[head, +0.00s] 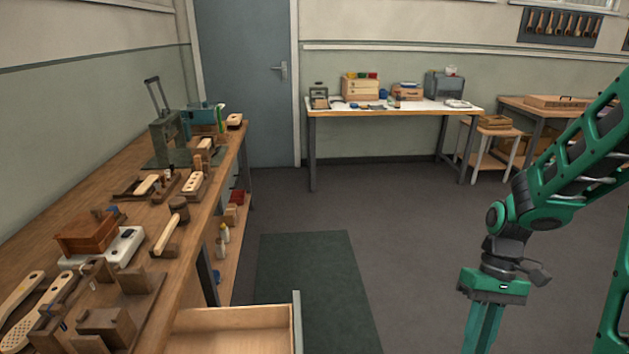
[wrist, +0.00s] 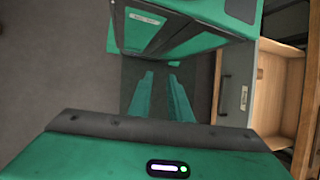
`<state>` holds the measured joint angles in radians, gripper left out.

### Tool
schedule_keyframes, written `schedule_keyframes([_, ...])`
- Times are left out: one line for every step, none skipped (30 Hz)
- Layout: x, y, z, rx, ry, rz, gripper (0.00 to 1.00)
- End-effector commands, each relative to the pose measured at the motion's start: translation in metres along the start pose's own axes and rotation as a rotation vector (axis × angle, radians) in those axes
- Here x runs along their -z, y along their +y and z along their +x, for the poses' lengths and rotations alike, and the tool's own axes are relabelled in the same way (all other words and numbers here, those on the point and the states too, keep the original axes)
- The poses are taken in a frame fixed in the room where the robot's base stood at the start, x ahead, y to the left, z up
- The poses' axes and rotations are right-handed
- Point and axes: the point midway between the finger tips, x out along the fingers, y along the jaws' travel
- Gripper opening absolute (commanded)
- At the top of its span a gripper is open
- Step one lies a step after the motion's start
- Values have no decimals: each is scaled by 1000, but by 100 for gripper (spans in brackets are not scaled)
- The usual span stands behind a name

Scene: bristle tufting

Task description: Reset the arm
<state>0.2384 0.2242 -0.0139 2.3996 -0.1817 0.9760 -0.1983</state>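My green arm comes in from the right side of the head view, bent at a dark joint. My gripper (head: 484,335) hangs pointing down over open floor, right of the workbench, with its fingertips cut off by the bottom edge. In the wrist view my gripper (wrist: 160,80) shows two green fingers with a gap between them. Dark floor shows through the gap, and nothing is held. The gripper is apart from the bench and its objects.
The wooden workbench (head: 220,175) at left carries brush blocks, a mallet (head: 168,233) and fixtures. An open drawer (head: 235,322) juts out from it; the drawer also shows at right in the wrist view (wrist: 282,95). A dark mat (head: 312,285) lies on the floor. A white-topped table (head: 390,110) stands at the back.

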Motion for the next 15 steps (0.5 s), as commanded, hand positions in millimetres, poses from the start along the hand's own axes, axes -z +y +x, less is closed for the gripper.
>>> schedule_keyframes([-9, 4, -11, -21, 32, 36, 18])
schedule_keyframes([-14, 7, -16, -31, 49, 58, 18])
schedule_keyframes([-20, 11, -23, -45, 71, 88, 18])
schedule_keyframes([-25, 13, -28, -53, 88, 109, 18])
schedule_keyframes([-30, 16, -33, -62, 104, 133, 18])
schedule_keyframes([-38, 18, -39, -72, 127, 162, 18])
schedule_keyframes([-43, 21, -44, -80, 144, 185, 18])
schedule_keyframes([-48, 23, -48, -86, 161, 207, 18])
schedule_keyframes([-56, 26, -53, -94, 183, 238, 18])
schedule_keyframes([-62, 28, -56, -99, 200, 260, 18])
schedule_keyframes([-68, 29, -60, -103, 217, 282, 18])
schedule_keyframes([-76, 32, -65, -108, 241, 311, 18])
schedule_keyframes([-82, 34, -68, -111, 259, 334, 18])
schedule_keyframes([-88, 35, -70, -114, 276, 357, 18])
schedule_keyframes([-96, 37, -74, -116, 299, 386, 18])
